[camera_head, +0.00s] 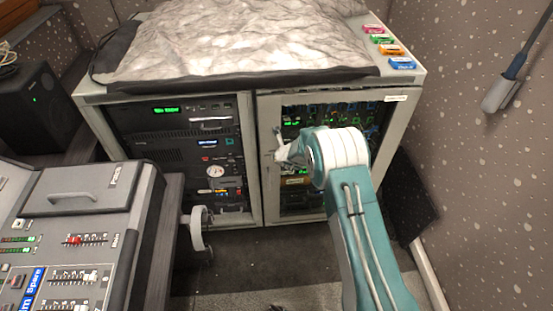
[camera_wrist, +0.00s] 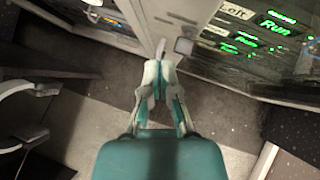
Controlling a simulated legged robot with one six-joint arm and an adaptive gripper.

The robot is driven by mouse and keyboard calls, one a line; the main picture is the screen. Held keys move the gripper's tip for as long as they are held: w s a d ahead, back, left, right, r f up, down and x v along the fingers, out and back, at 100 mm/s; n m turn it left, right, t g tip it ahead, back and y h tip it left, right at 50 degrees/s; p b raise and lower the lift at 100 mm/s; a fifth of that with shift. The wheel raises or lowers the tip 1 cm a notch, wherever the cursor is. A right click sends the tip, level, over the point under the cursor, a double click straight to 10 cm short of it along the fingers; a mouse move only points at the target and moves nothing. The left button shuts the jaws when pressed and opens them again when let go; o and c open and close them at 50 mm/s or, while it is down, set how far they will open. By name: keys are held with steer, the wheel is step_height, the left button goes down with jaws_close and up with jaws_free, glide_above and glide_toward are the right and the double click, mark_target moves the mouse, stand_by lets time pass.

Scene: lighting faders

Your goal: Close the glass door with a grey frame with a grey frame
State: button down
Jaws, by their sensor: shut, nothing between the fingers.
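A glass door with a grey frame (camera_head: 262,185) is on the right half of the cabinet front, with green-lit equipment behind its glass. In the wrist view its frame (camera_wrist: 190,14) runs past my gripper's tip, with a small grey handle (camera_wrist: 183,46) close by. The door looks nearly flush with the cabinet; I cannot tell if a small gap remains. My gripper (camera_head: 279,150) is in front of the door's left frame side, near the handle. In the wrist view my gripper (camera_wrist: 158,66) is shut and empty; contact with the door is unclear. My arm hides part of the glass.
A mixing desk (camera_head: 75,205) and a black speaker (camera_head: 40,108) stand at left. A white curved handle (camera_head: 198,229) juts out low. A wall (camera_head: 480,170) bounds the right side.

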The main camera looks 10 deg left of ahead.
steer(key=s+d+r+n+y, duration=0.1)
steer(key=s+d+r+n, duration=0.3)
steer(key=r, duration=0.7)
steer(key=s+d+r+n+y, duration=0.1)
steer(key=s+r+n, duration=0.5)
steer(key=r, duration=0.5)
steer(key=s+d+r+n+y, duration=0.1)
steer(key=s+d+r+n, duration=0.35)
steer(key=r, duration=0.65)
steer(key=s+d+r+n+h, duration=0.1)
steer(key=s+d+n, duration=0.3)
steer(key=s, duration=0.5)
steer(key=s+d+r+n+g+h, duration=0.1)
steer(key=s+d+n+h, duration=0.3)
steer(key=s+d, duration=0.4)
steer(key=s+d+r+n+h, duration=0.2)
steer(key=s+d+n, duration=0.4)
steer(key=s, duration=0.5)
steer(key=shift+s+d+r+h, duration=0.2)
steer(key=shift+s+d+h, duration=0.15)
steer(key=shift+h, duration=0.25)
steer(key=shift+w, duration=0.1)
